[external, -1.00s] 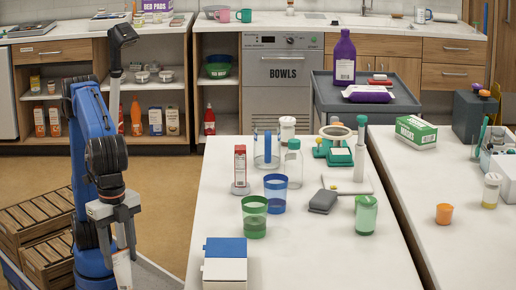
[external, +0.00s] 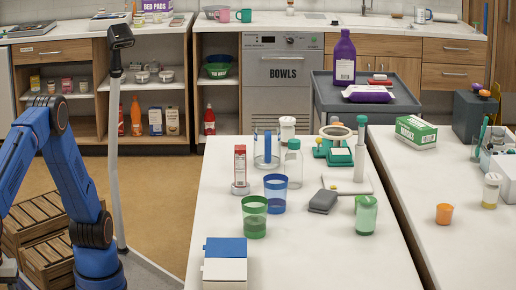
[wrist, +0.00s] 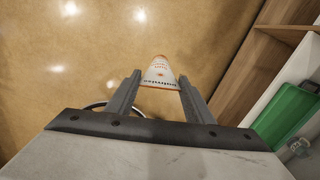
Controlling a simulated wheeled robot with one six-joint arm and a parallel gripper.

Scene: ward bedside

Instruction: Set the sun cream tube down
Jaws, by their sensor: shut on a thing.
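In the wrist view my gripper (wrist: 157,92) is shut on the sun cream tube (wrist: 159,74), a white tube with orange edges and orange print. The tube sits between the two grey fingers and sticks out past their tips, above the tan floor (wrist: 80,50). In the external view my blue arm reaches out of the picture at the left, so the gripper and the tube are not seen there.
A wooden edge and a green item (wrist: 287,115) lie to the right in the wrist view. In the external view, the white table (external: 320,255) holds cups, a bottle and a blue-and-white box (external: 225,262). Wooden crates (external: 45,255) stand on the floor behind my arm.

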